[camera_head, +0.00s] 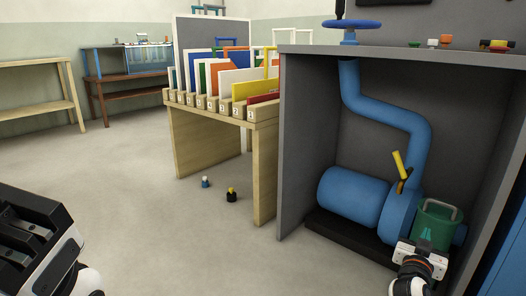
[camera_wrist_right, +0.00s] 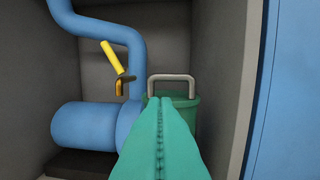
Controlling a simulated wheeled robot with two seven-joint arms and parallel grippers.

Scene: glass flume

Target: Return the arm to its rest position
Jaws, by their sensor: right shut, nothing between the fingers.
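My right arm comes in at the bottom right of the head view. Its right gripper (camera_head: 427,231) has green fingers, held together and empty. In the wrist view the shut fingers (camera_wrist_right: 160,99) point forward, in front of a green bucket (camera_wrist_right: 184,101) with a grey handle. The bucket (camera_head: 437,213) stands in the grey cabinet beside the blue pump; the fingers overlap it in view, and I cannot tell if they touch. Part of my left arm shows at the bottom left of the head view; its fingers are out of sight.
Inside are a blue pump (camera_head: 352,190) and pipe with a yellow lever (camera_head: 400,165). A wooden rack (camera_head: 195,145) of coloured boards stands left. Two small objects lie on the open floor.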

